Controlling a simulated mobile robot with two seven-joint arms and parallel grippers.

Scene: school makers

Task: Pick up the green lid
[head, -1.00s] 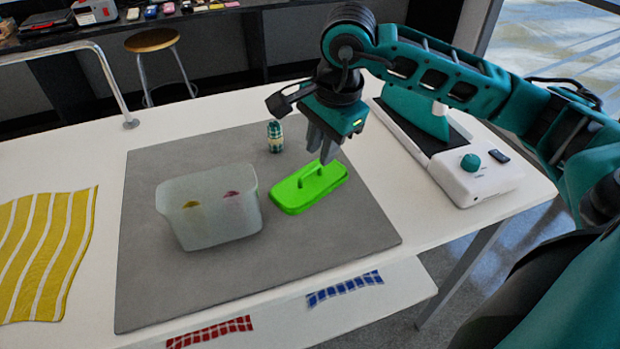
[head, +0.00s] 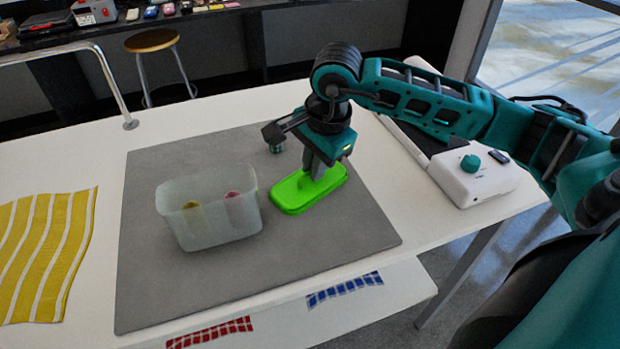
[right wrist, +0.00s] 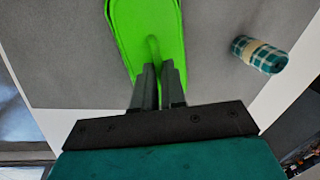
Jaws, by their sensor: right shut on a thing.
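The bright green lid (head: 290,197) lies flat on the grey mat, just right of the translucent bin. My right gripper (head: 318,176) points down at the lid's raised handle and is shut on it; the fingers hide most of the handle in the head view. In the right wrist view the lid (right wrist: 140,25) stretches away ahead of the fingers (right wrist: 158,75), with the handle's curved end between them. The lid appears to rest on the mat still. My left gripper is not in view.
The translucent bin (head: 212,222) holds a yellow and a reddish item. A white machine (head: 475,185) stands right; a yellow striped cloth (head: 45,250) lies left. The grey mat (head: 330,255) is clear in front.

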